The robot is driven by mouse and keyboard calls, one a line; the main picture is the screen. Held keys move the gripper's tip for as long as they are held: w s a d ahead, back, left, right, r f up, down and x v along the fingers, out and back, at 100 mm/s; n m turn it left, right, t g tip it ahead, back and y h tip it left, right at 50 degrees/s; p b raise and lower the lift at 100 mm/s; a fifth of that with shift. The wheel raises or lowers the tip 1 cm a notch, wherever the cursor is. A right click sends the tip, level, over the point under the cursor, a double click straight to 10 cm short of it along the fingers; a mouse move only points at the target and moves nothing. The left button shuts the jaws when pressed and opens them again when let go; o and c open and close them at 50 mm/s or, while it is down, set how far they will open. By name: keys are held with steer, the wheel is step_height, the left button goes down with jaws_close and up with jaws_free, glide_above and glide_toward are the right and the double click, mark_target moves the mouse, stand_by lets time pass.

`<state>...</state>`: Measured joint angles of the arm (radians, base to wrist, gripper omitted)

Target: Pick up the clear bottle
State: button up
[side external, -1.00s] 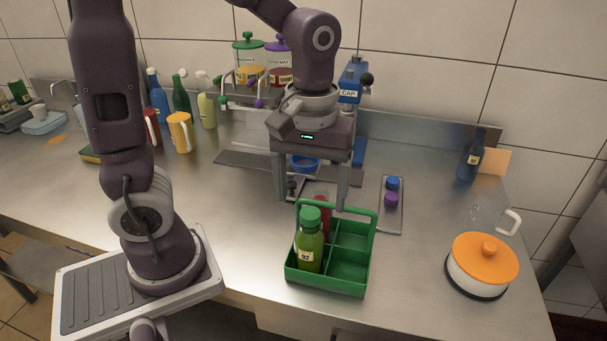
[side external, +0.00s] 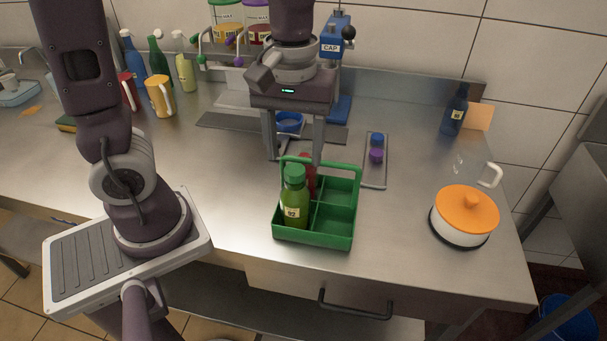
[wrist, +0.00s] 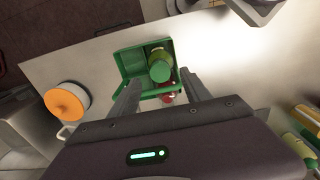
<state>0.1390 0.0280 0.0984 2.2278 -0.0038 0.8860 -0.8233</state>
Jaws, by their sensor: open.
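I cannot clearly make out a clear bottle in either view. A green bottle (side external: 295,203) with a green cap and a pale label marked 02 stands upright in the left part of a green carrier (side external: 335,236). A red item (side external: 309,170) shows behind it, mostly hidden. My gripper (side external: 296,158) is open and empty, pointing down above and behind the carrier. In the wrist view, the green cap (wrist: 160,71) shows beyond the space between my fingers (wrist: 160,88), and a red top (wrist: 168,98) sits below it.
A white pot with an orange lid (side external: 466,208) and a dark blue bottle (side external: 454,112) stand right. A white handle (side external: 491,175) with faint transparent outlines is behind the pot. Several bottles and mugs (side external: 160,96) stand back left.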

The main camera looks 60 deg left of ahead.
steer(key=r, duration=0.1)
glide_above(304, 145)
steer(key=d, duration=0.1)
steer(key=shift+s+r, duration=0.2)
steer(key=shift+s, duration=0.25)
steer(key=shift+w+a+f, duration=0.1)
steer(key=shift+w+f, duration=0.05)
steer(key=shift+f, duration=0.15)
step_height(304, 145, down, 6)
steer(key=shift+f, duration=0.15)
jaws_close()
steer(key=shift+w, duration=0.1)
stand_by(0.5)
